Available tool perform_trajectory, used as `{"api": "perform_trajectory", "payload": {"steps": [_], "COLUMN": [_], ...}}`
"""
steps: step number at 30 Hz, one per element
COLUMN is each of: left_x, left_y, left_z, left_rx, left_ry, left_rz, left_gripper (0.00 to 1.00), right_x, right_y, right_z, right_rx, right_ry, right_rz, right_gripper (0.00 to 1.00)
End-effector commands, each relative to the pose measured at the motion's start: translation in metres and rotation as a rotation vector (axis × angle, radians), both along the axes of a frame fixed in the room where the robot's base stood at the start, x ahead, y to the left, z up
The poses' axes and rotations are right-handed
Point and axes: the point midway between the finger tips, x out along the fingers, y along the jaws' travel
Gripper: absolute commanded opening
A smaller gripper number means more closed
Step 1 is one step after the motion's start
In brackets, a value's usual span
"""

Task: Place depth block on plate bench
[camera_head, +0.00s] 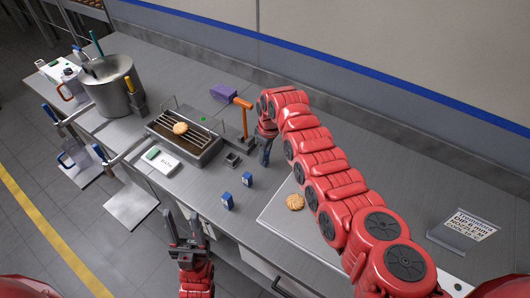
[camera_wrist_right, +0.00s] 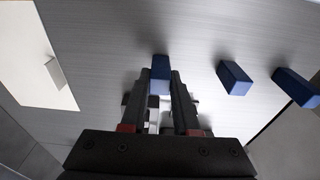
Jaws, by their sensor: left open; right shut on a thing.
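Three small blue blocks show in the right wrist view. My right gripper (camera_wrist_right: 160,88) is shut on one blue block (camera_wrist_right: 160,68), which sits between its fingertips. The other two blue blocks stand to the right, one nearer (camera_wrist_right: 234,77) and one further (camera_wrist_right: 295,87); in the head view they stand on the bench (camera_head: 208,184), one in front (camera_head: 227,201) and one behind (camera_head: 248,179). In the head view my right gripper (camera_head: 265,160) points down at the bench, its held block hard to make out. My left gripper (camera_head: 188,226) is open and empty at the bench's front edge.
A flat tray (camera_head: 272,216) with a biscuit (camera_head: 295,202) lies right of the loose blocks, partly under my right arm. A rack over a brown pan (camera_head: 208,150) holds another biscuit (camera_head: 180,128). A steel pot (camera_head: 109,90) and a sign (camera_head: 465,230) also stand there.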

Motion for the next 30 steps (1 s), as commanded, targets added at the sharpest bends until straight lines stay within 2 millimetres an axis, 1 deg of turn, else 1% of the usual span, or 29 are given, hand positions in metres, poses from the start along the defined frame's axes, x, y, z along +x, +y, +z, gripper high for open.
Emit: {"api": "perform_trajectory", "payload": {"steps": [2, 3, 7, 15, 18, 20, 26, 27, 30], "left_x": [0.0, 0.0, 0.0, 0.0, 0.0, 0.0, 0.0, 0.0, 0.0], "left_y": [0.0, 0.0, 0.0, 0.0, 0.0, 0.0, 0.0, 0.0, 0.0], "left_z": [-0.004, -0.002, -0.002, -0.002, 0.002, -0.002, -0.011, -0.017, -0.027], "left_rx": [0.0, 0.0, 0.0, 0.0, 0.0, 0.0, 0.0, 0.0, 0.0], "left_ry": [0.0, 0.0, 0.0, 0.0, 0.0, 0.0, 0.0, 0.0, 0.0], "left_rz": [0.0, 0.0, 0.0, 0.0, 0.0, 0.0, 0.0, 0.0, 0.0], "left_gripper": [0.5, 0.5, 0.5, 0.5, 0.5, 0.5, 0.5, 0.5, 0.5], "right_x": [0.0, 0.0, 0.0, 0.0, 0.0, 0.0, -0.001, -0.001, -0.003], "right_y": [0.0, 0.0, 0.0, 0.0, 0.0, 0.0, -0.004, -0.004, -0.006], "right_z": [-0.004, -0.003, -0.003, -0.002, 0.003, 0.004, 0.029, 0.039, 0.064], "right_rx": [0.0, 0.0, 0.0, 0.0, 0.0, 0.0, 0.001, 0.002, 0.001], "right_ry": [0.0, 0.0, 0.001, 0.001, 0.0, 0.0, -0.005, -0.007, -0.007], "right_rz": [0.0, 0.0, 0.0, 0.0, 0.0, 0.0, -0.003, -0.003, -0.001], "right_gripper": [0.0, 0.36, 0.59, 0.59, 0.59, 0.59, 0.59, 0.59, 0.59]}}
